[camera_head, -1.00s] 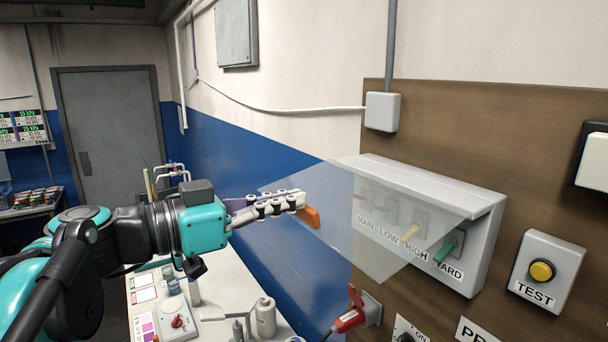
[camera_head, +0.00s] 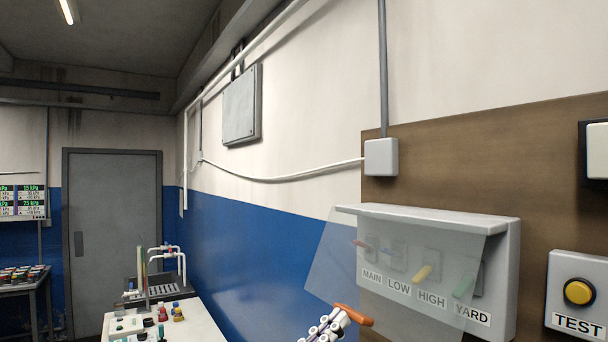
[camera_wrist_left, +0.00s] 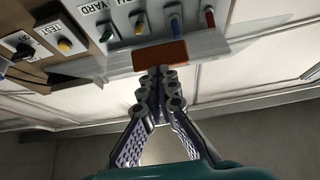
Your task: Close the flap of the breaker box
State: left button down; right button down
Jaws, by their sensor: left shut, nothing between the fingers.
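The breaker box (camera_head: 503,270) is a light grey box on the brown board, with switches labelled MAIN, LOW, HIGH and YARD. Its clear flap (camera_head: 335,262) hangs from the top edge, tilted, its lower edge out from the box. An orange tab (camera_head: 353,315) sits at the flap's lower edge; it also shows in the left wrist view (camera_wrist_left: 160,55). My left gripper (camera_head: 338,322) is shut and empty, its fingertips (camera_wrist_left: 160,74) at the tab on its outer side. They look to be touching or nearly touching it. My right gripper is out of view.
A yellow TEST button box (camera_head: 578,294) is to the right of the breaker box. A small white junction box (camera_head: 381,157) is above it. A white bench (camera_head: 190,326) with apparatus stands at the lower left.

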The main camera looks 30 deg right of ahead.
pick_arm(q)
jog(key=d+f, duration=0.4)
jog(key=d, duration=0.4)
jog(key=shift+w+b, duration=0.3)
jog(key=shift+b, duration=0.1)
